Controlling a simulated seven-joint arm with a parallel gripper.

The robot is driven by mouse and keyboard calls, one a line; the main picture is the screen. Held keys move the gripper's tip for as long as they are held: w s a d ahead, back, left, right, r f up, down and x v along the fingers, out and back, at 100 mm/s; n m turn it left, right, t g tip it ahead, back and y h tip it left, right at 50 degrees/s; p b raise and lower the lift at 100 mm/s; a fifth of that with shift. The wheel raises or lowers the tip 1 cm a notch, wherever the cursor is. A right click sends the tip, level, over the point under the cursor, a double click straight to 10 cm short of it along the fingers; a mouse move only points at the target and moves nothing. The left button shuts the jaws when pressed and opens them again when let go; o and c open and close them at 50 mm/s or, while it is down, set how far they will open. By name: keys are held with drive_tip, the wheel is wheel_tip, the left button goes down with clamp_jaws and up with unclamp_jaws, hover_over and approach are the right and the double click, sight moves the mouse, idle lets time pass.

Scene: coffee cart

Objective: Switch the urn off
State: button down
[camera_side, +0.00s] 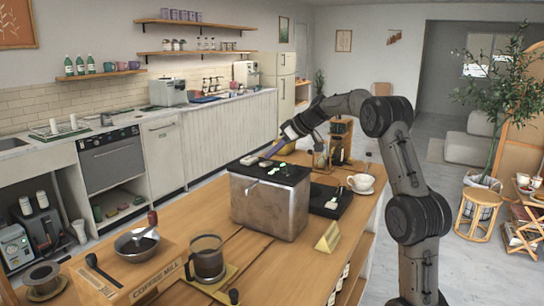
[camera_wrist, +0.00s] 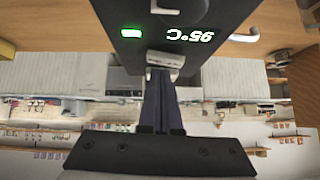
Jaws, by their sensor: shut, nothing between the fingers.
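The urn (camera_side: 268,208) is a steel box with a black top, standing on the wooden counter. In the wrist view its black panel (camera_wrist: 215,14) shows a lit green light (camera_wrist: 131,33) and an upside-down glowing "95°C" readout (camera_wrist: 190,36). A dark raised part with a pale piece (camera_wrist: 163,9) lies at the top edge of that view. My gripper (camera_wrist: 164,60) is shut and empty, with its pale tips at the panel's edge.
A black tray (camera_side: 334,200) and a white cup (camera_side: 361,182) stand right of the urn. A yellow sign (camera_side: 328,237) is in front.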

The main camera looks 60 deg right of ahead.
drive_tip(key=r, duration=0.3)
drive_tip(key=shift+s+d+r, duration=0.25)
drive_tip(key=shift+d+r, duration=0.1)
drive_tip(key=v, duration=0.9)
drive_tip(key=shift+d, duration=0.25)
drive_tip(key=shift+a+r+m+y, duration=0.2)
drive_tip(key=shift+a+m+y, duration=0.1)
drive_tip(key=shift+a+y, duration=0.25)
drive_tip(key=shift+f, duration=0.1)
